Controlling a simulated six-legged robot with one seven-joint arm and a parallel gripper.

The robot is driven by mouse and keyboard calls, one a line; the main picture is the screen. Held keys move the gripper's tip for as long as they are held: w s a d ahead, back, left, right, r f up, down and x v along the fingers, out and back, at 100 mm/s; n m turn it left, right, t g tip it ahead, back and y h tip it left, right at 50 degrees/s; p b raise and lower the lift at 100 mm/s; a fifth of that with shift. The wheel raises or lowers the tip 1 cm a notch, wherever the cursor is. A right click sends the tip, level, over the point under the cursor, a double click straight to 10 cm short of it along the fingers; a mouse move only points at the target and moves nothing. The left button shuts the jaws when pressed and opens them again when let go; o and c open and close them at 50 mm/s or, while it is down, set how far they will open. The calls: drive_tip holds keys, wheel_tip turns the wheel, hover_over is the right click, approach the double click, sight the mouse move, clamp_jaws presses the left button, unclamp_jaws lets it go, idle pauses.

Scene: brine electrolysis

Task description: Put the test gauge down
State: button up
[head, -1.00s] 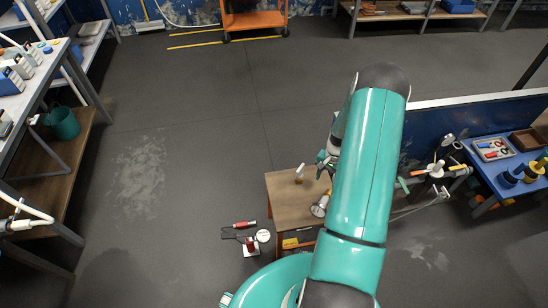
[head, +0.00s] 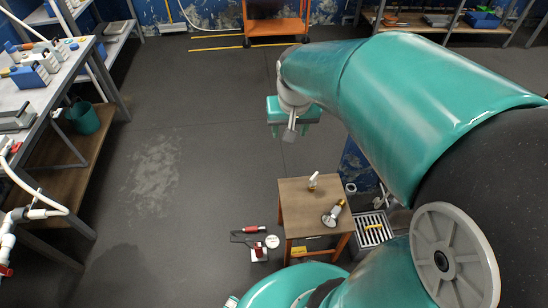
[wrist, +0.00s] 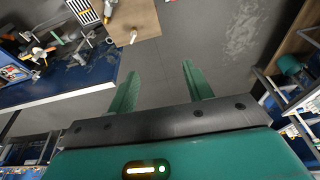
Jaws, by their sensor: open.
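What looks like the test gauge (head: 332,216), a pale round body with a brass-coloured end, lies on the small wooden table (head: 293,222) in the head view. My gripper (wrist: 159,68) is open, with nothing between its two teal fingers in the wrist view. In the head view the gripper hangs in the air beyond the table, well apart from the gauge. The wrist view also shows part of the table (wrist: 145,20).
A small white upright item (head: 313,180) stands on the same table. Red-handled and white items (head: 259,252) lie on the floor left of it. A floor grate (head: 373,229) is on its right. A workbench (head: 45,90) lines the left; the middle floor is clear.

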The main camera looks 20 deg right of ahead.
drive_tip(key=s+a+r+n+t, duration=0.2)
drive_tip(key=s+a+r, duration=0.4)
drive_tip(key=s+a, duration=0.3)
drive_tip(key=s+n, duration=0.1)
drive_tip(key=s, duration=0.2)
drive_tip(key=shift+a+r+n+t+y, duration=0.25)
drive_tip(key=shift+r+n+t+y, duration=0.05)
drive_tip(key=shift+n+t+y, duration=0.1)
drive_tip(key=shift+o, duration=0.4)
